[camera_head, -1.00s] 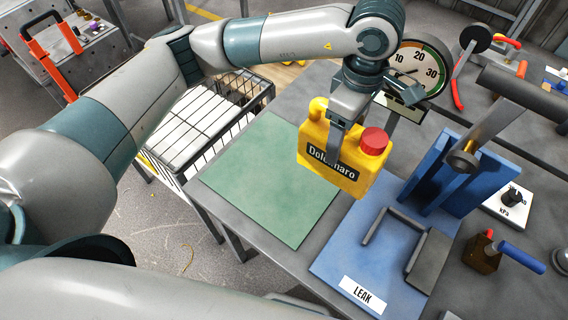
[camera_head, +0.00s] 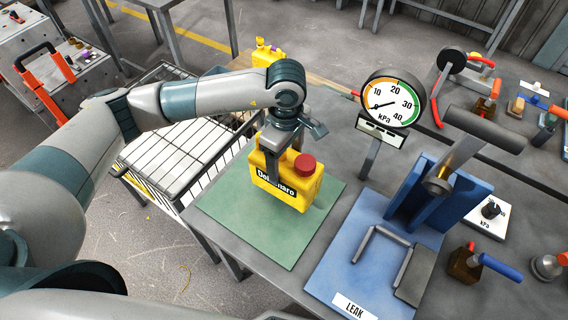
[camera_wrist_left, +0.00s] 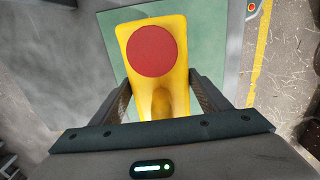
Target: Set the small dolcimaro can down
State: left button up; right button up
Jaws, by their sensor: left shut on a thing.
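The small dolcimaro can (camera_head: 290,188) is yellow with a red cap and a black label. My left gripper (camera_head: 283,172) is shut on it from above, one finger crossing the label. The can is upright over the green mat (camera_head: 240,222); whether its base touches the mat I cannot tell. In the left wrist view the can (camera_wrist_left: 183,70) sits between the two fingers of my left gripper (camera_wrist_left: 158,100), its red cap towards the camera, with the green mat behind it. My right gripper is not in view.
Right of the mat is a blue plate (camera_head: 340,268) marked LEAK, with a bent metal bar and a blue upright block (camera_head: 437,200). A pressure gauge (camera_head: 393,101) stands behind. A wire basket (camera_head: 180,150) is at left. Another yellow can (camera_head: 266,53) is farther back.

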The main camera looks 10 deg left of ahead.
pick_arm(q)
jog(key=shift+w+a+f, duration=0.1)
jog(key=shift+a+f, duration=0.05)
jog(key=shift+a, duration=0.05)
jog(key=shift+f+p, duration=0.2)
jog(key=shift+p, duration=0.1)
notch_tip(320, 180, down, 3)
jog(key=shift+r+p, duration=0.1)
jog(key=shift+p, duration=0.8)
jog(key=shift+f, duration=0.4)
